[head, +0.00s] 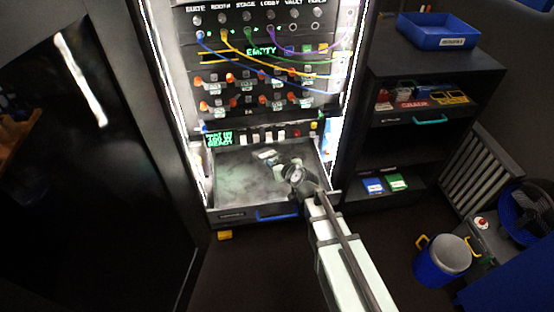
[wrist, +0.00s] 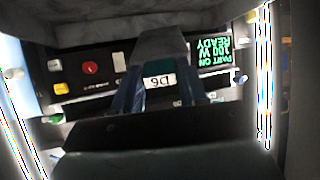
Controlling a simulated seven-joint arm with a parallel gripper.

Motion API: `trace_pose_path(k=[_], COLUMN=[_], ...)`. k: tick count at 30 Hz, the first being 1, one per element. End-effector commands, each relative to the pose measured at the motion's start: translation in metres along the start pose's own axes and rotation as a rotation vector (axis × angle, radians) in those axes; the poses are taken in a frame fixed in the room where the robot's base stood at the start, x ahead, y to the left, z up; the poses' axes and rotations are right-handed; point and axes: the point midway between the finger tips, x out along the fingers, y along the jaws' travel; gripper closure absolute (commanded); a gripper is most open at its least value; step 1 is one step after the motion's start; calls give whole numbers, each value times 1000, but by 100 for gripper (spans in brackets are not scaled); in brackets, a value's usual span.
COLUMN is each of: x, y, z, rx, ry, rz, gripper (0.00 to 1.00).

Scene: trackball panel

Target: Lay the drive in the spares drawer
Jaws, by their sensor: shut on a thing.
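My gripper (head: 275,161) is over the open drawer (head: 232,183) at the foot of the lit rack. In the wrist view, the two blue fingers of my gripper (wrist: 160,92) are shut on a grey block, the drive (wrist: 160,48), with a white label. The drive also shows small and pale at the fingertips in the head view (head: 266,154). The drawer has a grey floor and a blue handle at its front; its front label is too small to read. I cannot tell whether the drive touches the drawer floor. My arm covers the drawer's right front part.
A control strip (head: 260,136) with buttons and a green display sits just behind the drawer. Cables hang across the rack (head: 262,60) above. A shelf unit with a blue tray (head: 437,31) stands right. A blue bucket (head: 441,262) and a yellow block (head: 225,235) are on the floor.

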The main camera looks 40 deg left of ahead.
Motion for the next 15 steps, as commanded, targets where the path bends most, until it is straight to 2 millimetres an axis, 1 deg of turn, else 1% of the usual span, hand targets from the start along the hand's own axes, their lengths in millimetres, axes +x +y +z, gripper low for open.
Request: trace_pose_path(k=[15], x=[16], y=[0], z=[30], rx=[1], ry=[-1], rz=[0], gripper=[89])
